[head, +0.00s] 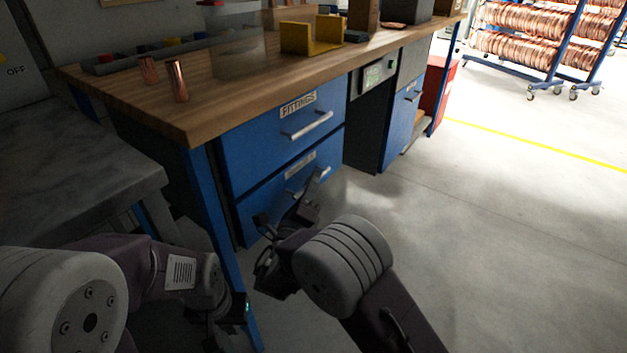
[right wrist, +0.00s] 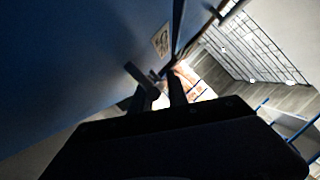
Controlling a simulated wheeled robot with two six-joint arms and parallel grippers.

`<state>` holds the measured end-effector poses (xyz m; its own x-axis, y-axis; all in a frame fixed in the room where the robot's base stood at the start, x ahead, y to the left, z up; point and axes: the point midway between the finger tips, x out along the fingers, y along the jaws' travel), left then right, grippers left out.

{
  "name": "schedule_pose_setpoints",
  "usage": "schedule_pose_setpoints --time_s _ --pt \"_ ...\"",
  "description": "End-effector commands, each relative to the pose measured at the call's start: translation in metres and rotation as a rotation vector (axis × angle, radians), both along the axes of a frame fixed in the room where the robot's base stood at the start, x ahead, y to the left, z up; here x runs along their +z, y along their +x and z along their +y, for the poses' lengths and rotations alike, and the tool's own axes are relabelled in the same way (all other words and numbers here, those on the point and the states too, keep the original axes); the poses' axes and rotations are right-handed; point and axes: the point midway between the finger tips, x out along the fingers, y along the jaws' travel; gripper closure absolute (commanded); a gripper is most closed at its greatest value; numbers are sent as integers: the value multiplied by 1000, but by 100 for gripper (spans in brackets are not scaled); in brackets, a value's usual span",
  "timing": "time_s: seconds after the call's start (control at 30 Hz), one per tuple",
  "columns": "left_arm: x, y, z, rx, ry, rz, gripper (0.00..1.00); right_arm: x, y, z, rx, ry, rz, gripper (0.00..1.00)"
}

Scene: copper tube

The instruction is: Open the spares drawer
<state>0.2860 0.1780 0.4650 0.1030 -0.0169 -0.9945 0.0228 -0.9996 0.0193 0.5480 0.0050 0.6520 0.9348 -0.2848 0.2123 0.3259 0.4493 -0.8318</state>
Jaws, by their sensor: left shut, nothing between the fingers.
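The blue lower drawer (head: 262,198) is under the wooden bench, below the drawer labelled FITTINGS (head: 245,140). Its front looks flush with the one above. Its pale label (head: 300,164) is too small to read. My right gripper (head: 313,186) is in front of the lower drawer at its handle (head: 325,173), most of which it hides. In the right wrist view its two dark fingers (right wrist: 160,86) show a gap at their base; whether they grip the handle is unclear. My left gripper (head: 240,311) is shut and empty, low beside the bench's front leg, away from the drawers.
The bench top (head: 225,100) holds copper pieces (head: 180,82) and a yellow bracket (head: 311,36). A grey table (head: 80,180) stands at the left. A blue cabinet door (head: 401,122) is further right. The floor (head: 480,230) in front of the drawers and to the right is clear.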

Motion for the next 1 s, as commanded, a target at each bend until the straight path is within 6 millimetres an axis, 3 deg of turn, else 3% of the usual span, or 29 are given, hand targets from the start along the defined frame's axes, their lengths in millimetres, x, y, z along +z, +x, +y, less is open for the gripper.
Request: schedule_pose_setpoints --time_s 0.1,0.17,1.0 --pt "0 0 0 0 0 0 100 0 0 0 0 0 0 83" --pt "0 0 0 0 0 0 100 0 0 0 0 0 0 100" --pt "0 0 0 0 0 0 100 -1 0 0 -2 1 1 100"
